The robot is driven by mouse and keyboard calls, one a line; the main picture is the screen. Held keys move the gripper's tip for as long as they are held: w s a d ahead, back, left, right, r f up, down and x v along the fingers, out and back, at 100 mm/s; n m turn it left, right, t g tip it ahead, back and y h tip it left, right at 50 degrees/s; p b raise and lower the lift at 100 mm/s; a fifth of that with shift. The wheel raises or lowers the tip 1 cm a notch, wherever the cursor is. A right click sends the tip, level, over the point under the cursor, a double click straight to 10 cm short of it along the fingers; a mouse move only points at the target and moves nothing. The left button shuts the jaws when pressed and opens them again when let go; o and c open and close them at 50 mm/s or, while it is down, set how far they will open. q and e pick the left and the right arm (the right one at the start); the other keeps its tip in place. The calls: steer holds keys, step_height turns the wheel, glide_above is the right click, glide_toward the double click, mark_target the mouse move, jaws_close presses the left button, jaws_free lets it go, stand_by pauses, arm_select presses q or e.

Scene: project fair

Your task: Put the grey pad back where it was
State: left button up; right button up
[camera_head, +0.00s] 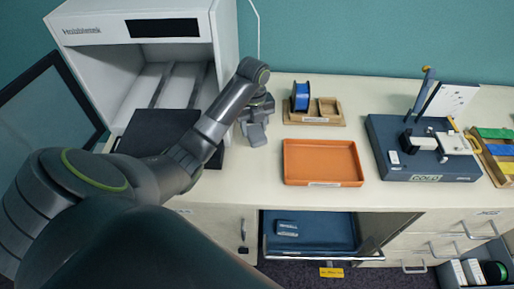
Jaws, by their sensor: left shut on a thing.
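My left gripper (256,122) points down over the table, just left of the small wooden tray. It is shut on a small grey piece (257,136), which looks like the grey pad; the fingers and wrist hide much of it. I cannot tell whether the piece touches the table top. My right gripper is not in view.
A white printer-like machine (92,32) with its door open stands at the left, a dark plate (150,130) in front. An orange tray (322,183) is empty. A blue-based fixture (425,171) stands right. An open drawer (330,248) below holds a small dark box (287,228).

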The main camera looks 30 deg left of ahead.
mark_target(255, 155)
arm_select(q)
steer(key=shift+w+f+b, duration=0.1)
steer(key=shift+f+b, duration=0.2)
steer(key=shift+f, duration=0.1)
steer(key=f+b, duration=0.3)
steer(key=b, duration=0.1)
steer(key=shift+s+d+f, duration=0.2)
steer(key=shift+s+f, duration=0.1)
steer(key=shift+w+f, duration=0.1)
steer(key=shift+f, duration=2.6)
steer(key=o, duration=0.9)
steer(key=shift+f, duration=0.1)
steer(key=shift+o, duration=0.2)
